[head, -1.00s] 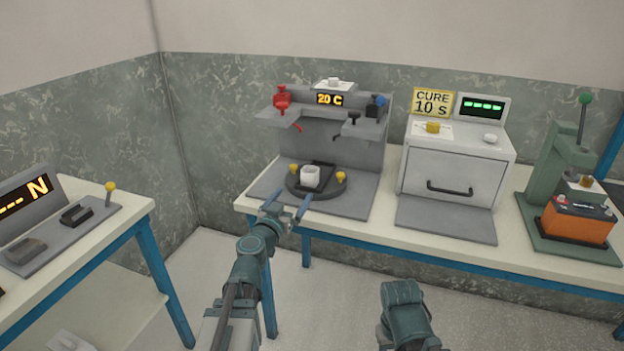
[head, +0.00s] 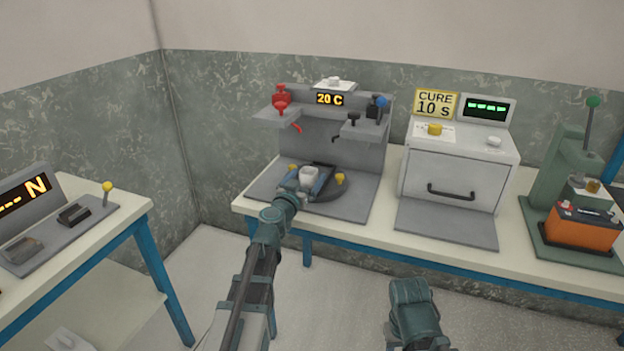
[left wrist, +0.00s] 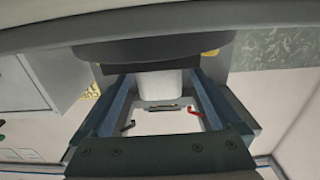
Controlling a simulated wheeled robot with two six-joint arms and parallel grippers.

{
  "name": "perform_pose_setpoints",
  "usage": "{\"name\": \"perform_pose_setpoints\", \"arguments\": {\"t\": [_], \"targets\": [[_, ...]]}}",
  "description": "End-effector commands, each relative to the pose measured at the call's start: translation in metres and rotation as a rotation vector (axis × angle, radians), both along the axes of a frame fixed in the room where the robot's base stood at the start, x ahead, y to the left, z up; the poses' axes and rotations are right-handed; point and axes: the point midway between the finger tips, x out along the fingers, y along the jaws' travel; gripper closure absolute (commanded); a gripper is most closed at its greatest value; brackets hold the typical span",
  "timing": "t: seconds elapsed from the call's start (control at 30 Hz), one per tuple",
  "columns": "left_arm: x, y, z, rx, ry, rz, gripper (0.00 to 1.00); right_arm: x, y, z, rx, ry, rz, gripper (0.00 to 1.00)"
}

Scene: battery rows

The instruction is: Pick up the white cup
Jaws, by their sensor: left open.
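The white cup (head: 308,174) stands on the dark round plate (head: 345,188) of the station with the "20 C" display. My left gripper (head: 307,182) is at the cup, with its open fingers reaching around its two sides. In the left wrist view the cup (left wrist: 160,83) sits between the two blue fingers of the left gripper (left wrist: 158,95), with a gap on each side. The gripper hides the lower part of the cup in the head view. Of my right arm, only a part shows at the bottom of the head view; its fingers cannot be made out.
Yellow knobs (head: 340,177) stand on the round plate beside the cup. Red and dark taps hang above from the station's shelves (head: 365,128). The white cure oven (head: 458,170) stands to the right, then a green press with an orange battery (head: 580,225).

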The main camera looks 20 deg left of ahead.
Motion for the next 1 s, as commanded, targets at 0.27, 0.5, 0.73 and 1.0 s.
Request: {"name": "perform_pose_setpoints", "arguments": {"t": [0.27,0.5,0.73,1.0], "targets": [[0.0003,-0.0001,-0.0001,0.000,0.000,0.000,0.15,0.0000,0.0000,-0.0001,0.000,0.000,0.000,0.50],[0.0003,-0.0002,-0.0001,0.000,0.000,0.000,0.58,0.0000,0.0000,-0.0001,0.000,0.000,0.000,0.50],[0.0003,-0.0001,-0.0001,0.000,0.000,0.000,0.91,0.0000,0.0000,-0.0001,0.000,0.000,0.000,0.50],[0.0003,-0.0001,0.0008,0.000,0.000,0.000,0.91,-0.0001,0.0001,0.0008,0.000,0.000,0.000,0.50]]}}
